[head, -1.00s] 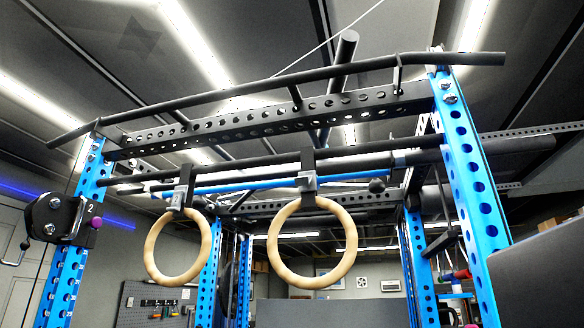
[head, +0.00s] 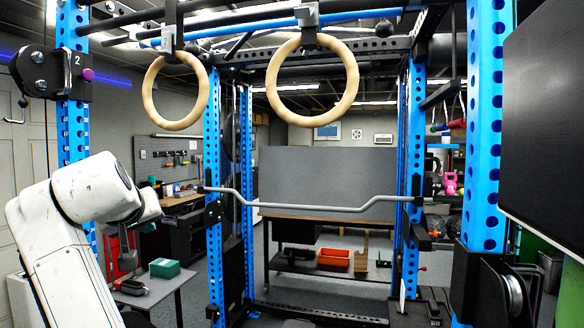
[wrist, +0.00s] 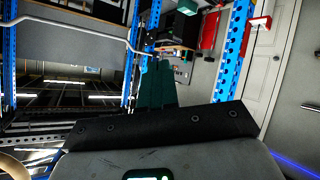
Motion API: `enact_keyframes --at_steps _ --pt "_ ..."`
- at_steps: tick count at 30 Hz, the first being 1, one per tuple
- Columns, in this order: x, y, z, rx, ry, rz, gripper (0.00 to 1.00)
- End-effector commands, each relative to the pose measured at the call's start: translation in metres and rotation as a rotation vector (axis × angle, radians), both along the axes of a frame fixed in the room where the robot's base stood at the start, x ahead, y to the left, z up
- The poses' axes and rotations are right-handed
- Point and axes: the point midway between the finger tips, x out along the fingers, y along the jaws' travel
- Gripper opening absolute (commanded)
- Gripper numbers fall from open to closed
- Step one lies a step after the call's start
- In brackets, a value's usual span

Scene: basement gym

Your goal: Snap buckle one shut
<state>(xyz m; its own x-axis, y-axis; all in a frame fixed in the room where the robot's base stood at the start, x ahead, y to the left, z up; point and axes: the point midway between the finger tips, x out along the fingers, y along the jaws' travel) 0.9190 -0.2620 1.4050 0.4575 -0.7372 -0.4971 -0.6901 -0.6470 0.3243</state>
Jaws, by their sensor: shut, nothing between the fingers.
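Two metal strap buckles sit above the wooden rings: the left buckle (head: 173,38) and the right buckle (head: 306,14). I cannot tell which is buckle one, nor whether either is open or shut. The left ring (head: 149,92) and right ring (head: 270,82) hang below them. My gripper shows in the wrist view as teal fingers (wrist: 157,66) beyond a black mount, shut and empty. In the head view my white arm is at lower left, its end below and left of the left ring, well apart from both buckles.
Blue rack uprights (head: 485,120) stand on both sides. A bent grey bar (head: 310,208) crosses the rack below the rings. A small table (head: 165,290) with a green box (head: 165,268) is at lower left. A dark panel (head: 545,120) fills the right edge.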

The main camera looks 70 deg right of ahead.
Motion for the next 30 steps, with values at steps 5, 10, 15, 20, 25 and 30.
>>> enact_keyframes --at_steps 5,10,15,20,25,30 --pt "-0.024 -0.019 0.138 -0.089 -0.126 -0.123 0.00" --pt "-0.073 -0.027 0.259 -0.164 -0.238 -0.251 0.00" --pt "-0.144 -0.026 0.369 -0.231 -0.347 -0.385 0.00" --pt "-0.212 -0.019 0.443 -0.275 -0.431 -0.492 0.00" --pt "-0.258 -0.011 0.483 -0.298 -0.480 -0.560 0.00" --pt "-0.271 -0.009 0.493 -0.305 -0.493 -0.579 0.00"
